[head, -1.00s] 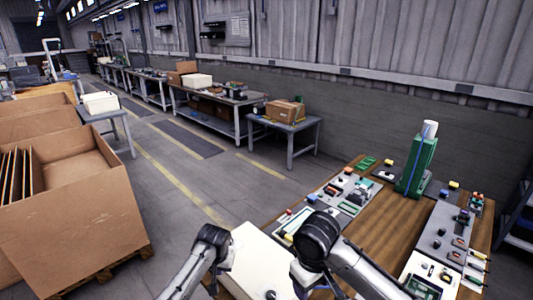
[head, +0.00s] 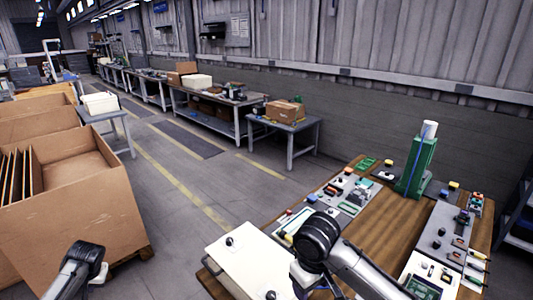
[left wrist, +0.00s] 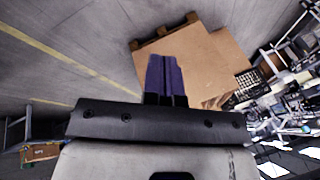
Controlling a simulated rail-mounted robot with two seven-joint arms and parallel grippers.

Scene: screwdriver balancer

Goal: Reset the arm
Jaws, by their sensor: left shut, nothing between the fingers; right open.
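My left arm (head: 75,270) is at the lower left of the head view, in front of the large cardboard box. In the left wrist view my left gripper (left wrist: 167,75) has its two dark purplish fingers together, with nothing between them. Brown cardboard shows behind the fingers. My right arm (head: 350,262) comes in from the bottom, over the near edge of the workbench. Its dark round joint is plain, and the right gripper (head: 316,283) is low beneath it, open and mostly hidden by the arm.
A large open cardboard box (head: 80,225) stands on a pallet at left. The wooden workbench (head: 385,228) at right carries a green stand (head: 416,167), panels of small parts and a white panel (head: 250,262). Open floor (head: 180,240) lies between box and bench.

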